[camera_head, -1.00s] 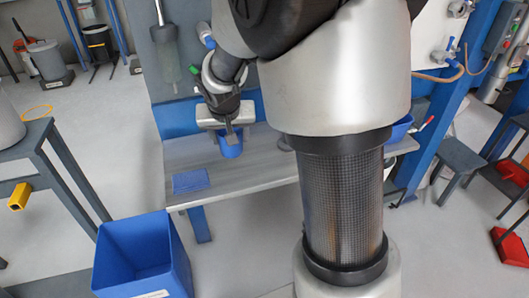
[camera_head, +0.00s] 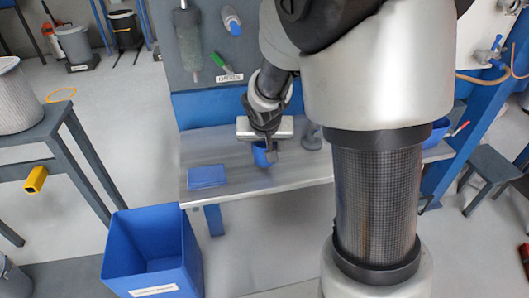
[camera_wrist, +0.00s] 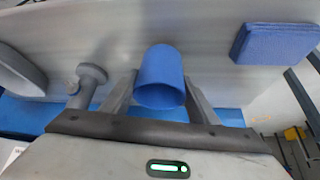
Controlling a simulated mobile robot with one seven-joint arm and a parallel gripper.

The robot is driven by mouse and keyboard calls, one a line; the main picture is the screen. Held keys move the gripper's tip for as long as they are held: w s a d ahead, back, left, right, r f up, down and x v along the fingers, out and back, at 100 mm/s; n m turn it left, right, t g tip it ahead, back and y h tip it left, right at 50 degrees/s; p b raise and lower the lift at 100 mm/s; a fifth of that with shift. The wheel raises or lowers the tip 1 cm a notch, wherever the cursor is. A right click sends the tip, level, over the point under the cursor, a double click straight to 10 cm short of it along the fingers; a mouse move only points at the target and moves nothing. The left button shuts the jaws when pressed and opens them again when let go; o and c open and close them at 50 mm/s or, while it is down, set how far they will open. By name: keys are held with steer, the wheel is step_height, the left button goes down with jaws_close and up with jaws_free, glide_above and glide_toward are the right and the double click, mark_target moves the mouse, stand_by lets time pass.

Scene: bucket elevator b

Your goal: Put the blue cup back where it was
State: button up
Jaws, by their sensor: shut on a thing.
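The blue cup (camera_head: 264,154) is held in my gripper (camera_head: 265,150) above the grey bench, right of the blue square pad. In the wrist view the blue cup (camera_wrist: 161,77) sits between the two fingers of my gripper (camera_wrist: 160,92), its open rim facing the camera. In the head view the gripper hides part of the cup. I cannot tell whether the cup's bottom touches the bench.
The grey bench (camera_head: 230,200) carries a blue pad (camera_head: 207,176) at left and a grey knobbed object (camera_head: 310,137) at right of the cup. A blue bin (camera_head: 150,250) stands on the floor in front. The bench between pad and cup is clear.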

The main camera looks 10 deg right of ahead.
steer(key=shift+f, duration=0.95)
steer(key=shift+f, duration=0.1)
steer(key=shift+f+b, duration=0.15)
steer(key=shift+b, duration=0.25)
steer(key=o, duration=1.1)
